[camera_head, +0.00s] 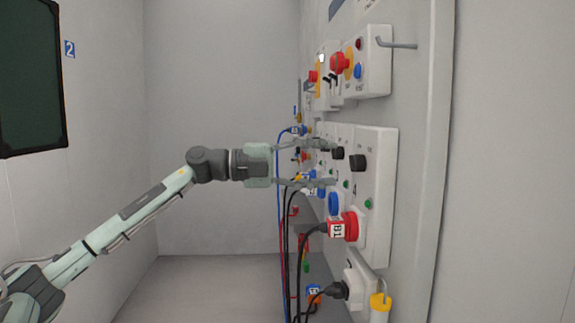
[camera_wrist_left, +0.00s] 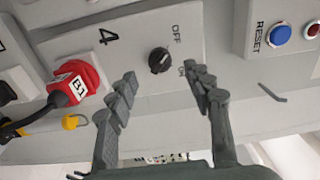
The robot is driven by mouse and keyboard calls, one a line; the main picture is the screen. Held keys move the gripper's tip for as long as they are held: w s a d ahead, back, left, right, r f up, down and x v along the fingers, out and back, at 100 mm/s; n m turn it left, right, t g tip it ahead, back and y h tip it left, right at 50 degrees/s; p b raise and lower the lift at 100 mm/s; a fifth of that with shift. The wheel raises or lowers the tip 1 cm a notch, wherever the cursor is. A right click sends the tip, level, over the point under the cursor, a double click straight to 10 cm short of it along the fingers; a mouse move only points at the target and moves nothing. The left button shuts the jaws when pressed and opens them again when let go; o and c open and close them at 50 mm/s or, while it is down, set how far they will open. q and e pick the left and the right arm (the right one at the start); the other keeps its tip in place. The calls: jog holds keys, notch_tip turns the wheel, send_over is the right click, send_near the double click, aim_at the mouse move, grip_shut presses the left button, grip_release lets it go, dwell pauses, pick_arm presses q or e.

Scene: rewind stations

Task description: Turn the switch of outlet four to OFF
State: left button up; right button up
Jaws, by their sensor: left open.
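Outlet four is a white panel marked 4 (camera_wrist_left: 108,37). Its black round switch (camera_wrist_left: 158,60) sits between an OFF label (camera_wrist_left: 176,35) and another label partly hidden by a finger. The exact pointer direction is hard to tell. The switch also shows in the head view (camera_head: 358,162). A red plug marked B1 (camera_wrist_left: 77,83) is in this outlet. My left gripper (camera_wrist_left: 161,76) is open and empty, its fingertips either side of the switch in the wrist view and apart from it. In the head view the left gripper (camera_head: 328,163) reaches toward the panels from the left.
Boxes with red emergency buttons (camera_head: 340,63) and a grey hook (camera_head: 398,44) are above the outlets. More outlets with plugs and hanging cables (camera_head: 281,200) lie farther along the wall. A yellow-capped part (camera_head: 380,301) is below. The floor left of the wall is clear.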

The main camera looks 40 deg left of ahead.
pick_arm(q)
jog(key=v, duration=0.7)
jog(key=shift+s+a, duration=0.15)
